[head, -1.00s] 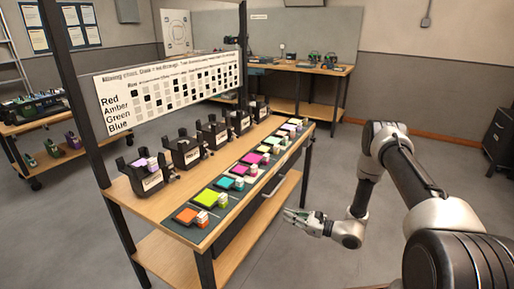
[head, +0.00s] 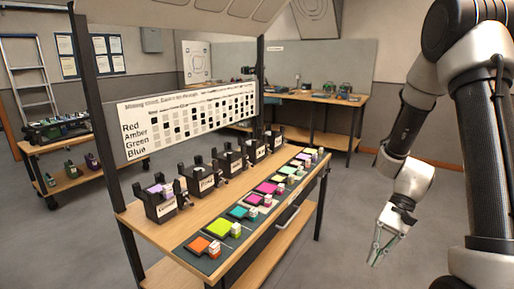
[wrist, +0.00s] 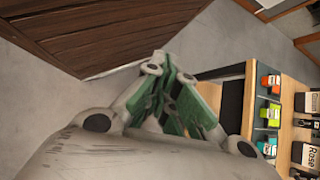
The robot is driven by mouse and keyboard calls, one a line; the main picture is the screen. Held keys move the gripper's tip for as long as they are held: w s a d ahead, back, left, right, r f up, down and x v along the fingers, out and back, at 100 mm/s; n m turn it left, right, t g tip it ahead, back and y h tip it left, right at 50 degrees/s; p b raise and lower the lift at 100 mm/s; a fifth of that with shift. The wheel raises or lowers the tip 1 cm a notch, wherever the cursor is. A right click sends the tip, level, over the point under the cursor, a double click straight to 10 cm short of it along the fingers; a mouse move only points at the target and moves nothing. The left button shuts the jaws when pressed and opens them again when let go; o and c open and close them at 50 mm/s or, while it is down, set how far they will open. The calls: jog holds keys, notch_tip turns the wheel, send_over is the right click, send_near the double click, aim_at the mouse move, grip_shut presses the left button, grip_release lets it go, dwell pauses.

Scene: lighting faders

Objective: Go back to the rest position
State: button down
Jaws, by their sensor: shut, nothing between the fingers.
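My gripper (head: 377,256) hangs with its fingers pointing down, over open floor to the right of the workbench (head: 163,245) in the head view. Its fingers are shut and empty; the green finger pads also show together in the wrist view (wrist: 178,85). My arm is folded up high at the right of the head view, and the gripper stands well clear of the bench. In the wrist view the bench edge, some coloured tiles and the labelled black holders lie at the right.
The bench bears a row of coloured tiles (head: 201,246), several black holders (head: 162,204) and a mixing chart (head: 190,118). A second table (head: 345,101) stands at the back, a cart (head: 62,143) at the left. Grey floor around my gripper is clear.

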jog(key=s+d+r+n+t+h, duration=0.2)
jog(key=r+t, duration=0.1)
jog(key=r, duration=0.4)
jog(key=s+d+r+n+t+h, duration=0.2)
jog(key=s+r+t, duration=0.1)
jog(key=r, duration=0.5)
jog(key=s+d+r+n+t+h, duration=0.2)
jog(key=s+r+t, duration=0.1)
jog(key=r, duration=0.5)
jog(key=shift+d+r+n+t, duration=0.2)
jog(key=shift+d+n+t, duration=0.1)
jog(key=shift+t, duration=0.1)
